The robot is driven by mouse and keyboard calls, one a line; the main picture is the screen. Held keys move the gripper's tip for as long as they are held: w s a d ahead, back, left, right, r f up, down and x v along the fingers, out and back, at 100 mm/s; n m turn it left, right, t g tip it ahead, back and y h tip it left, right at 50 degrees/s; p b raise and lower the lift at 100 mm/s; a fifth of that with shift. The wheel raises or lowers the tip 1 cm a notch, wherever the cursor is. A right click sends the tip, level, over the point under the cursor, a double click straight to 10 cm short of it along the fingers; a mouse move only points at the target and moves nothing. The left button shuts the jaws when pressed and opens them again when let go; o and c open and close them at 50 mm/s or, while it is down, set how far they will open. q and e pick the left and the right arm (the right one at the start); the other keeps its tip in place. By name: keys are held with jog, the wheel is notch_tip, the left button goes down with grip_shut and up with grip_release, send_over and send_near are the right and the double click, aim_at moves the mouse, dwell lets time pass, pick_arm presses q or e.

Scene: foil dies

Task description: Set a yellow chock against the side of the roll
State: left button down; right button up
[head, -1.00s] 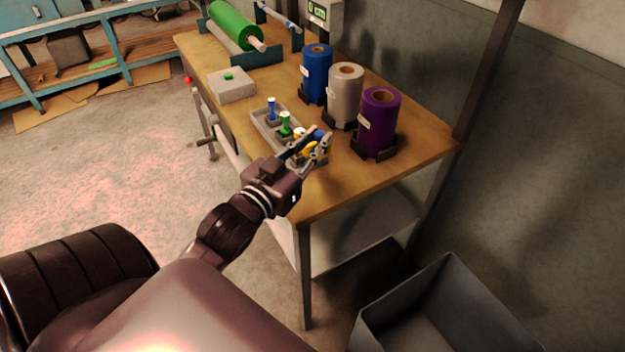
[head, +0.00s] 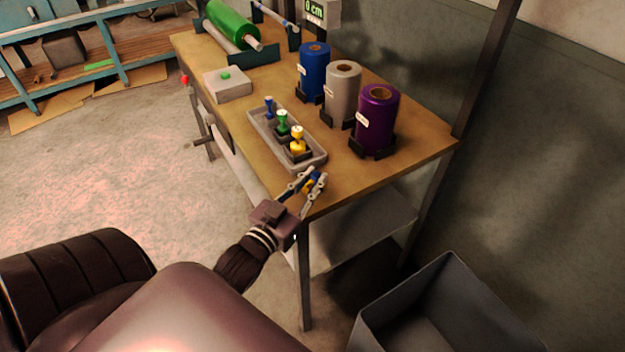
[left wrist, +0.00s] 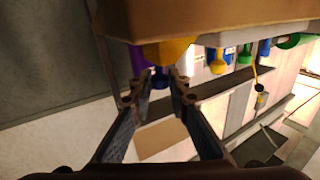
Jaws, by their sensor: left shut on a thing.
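My left gripper (head: 309,184) is shut on a small yellow and blue thing, which looks like the yellow chock (head: 309,187) with a blue grip. It is held near the front corner of the table. In the left wrist view, the chock's yellow body (left wrist: 172,48) is beyond the fingertips and the blue part (left wrist: 159,78) is between them. A green roll (head: 229,24) lies at the far end of the table, well away from the gripper. Blue (head: 314,72), grey (head: 342,92) and purple (head: 377,118) rolls stand upright. My right gripper is not in view.
A grey tray (head: 262,127) holds blue, green and yellow knobbed dies. A pale box with a green button (head: 228,86) sits behind it on the wooden table (head: 380,176). A display stands at the back. A grey bin (head: 446,280) is on the floor at the right.

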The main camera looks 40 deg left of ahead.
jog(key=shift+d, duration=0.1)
pick_arm(q)
jog(key=shift+f, duration=0.15)
jog(key=c, duration=1.8)
grip_release()
jog(key=shift+c, duration=0.2)
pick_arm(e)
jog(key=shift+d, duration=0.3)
pick_arm(q)
jog(key=shift+r, duration=0.2)
jog(key=shift+s+f, duration=0.15)
jog(key=shift+s, duration=0.15)
jog(key=s+b, duration=0.1)
jog(key=s, duration=1)
jog(key=shift+s+d+b, duration=0.15)
jog(key=shift+d+b, duration=0.15)
jog(key=shift+d, duration=0.15)
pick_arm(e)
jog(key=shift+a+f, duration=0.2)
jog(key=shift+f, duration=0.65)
